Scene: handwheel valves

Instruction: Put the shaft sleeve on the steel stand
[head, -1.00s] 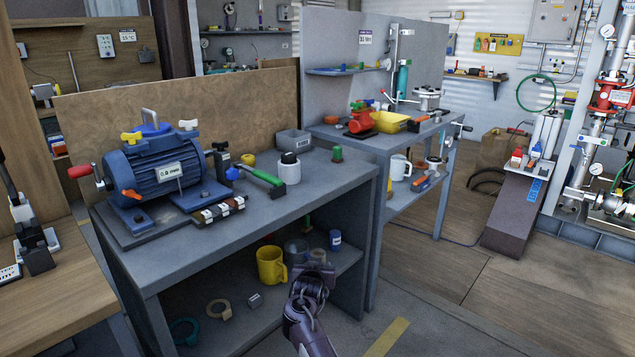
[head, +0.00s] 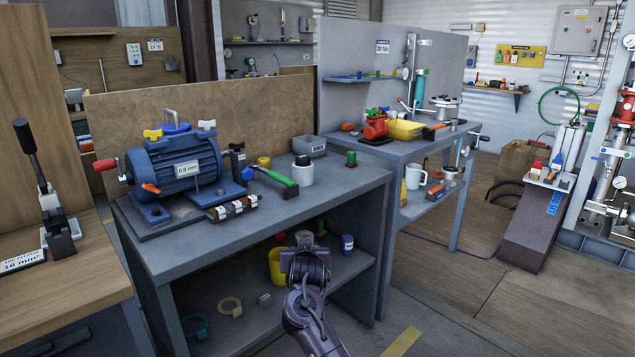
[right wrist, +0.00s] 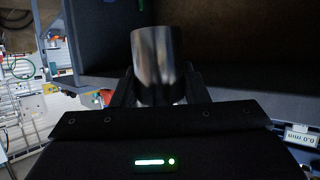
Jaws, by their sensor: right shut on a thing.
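My right gripper (head: 304,250) is in front of the lower shelf opening of the grey bench. In the right wrist view, the same gripper (right wrist: 158,90) is shut on a smooth grey metal cylinder, the shaft sleeve (right wrist: 157,58), which sticks out beyond the fingers. In the head view the sleeve (head: 304,238) shows only as a small grey shape at the gripper's tip. I cannot tell for sure which thing is the steel stand. My left gripper is not in view.
A yellow mug (head: 276,266) is on the shelf behind my gripper. Bare bench top lies right of the jar.

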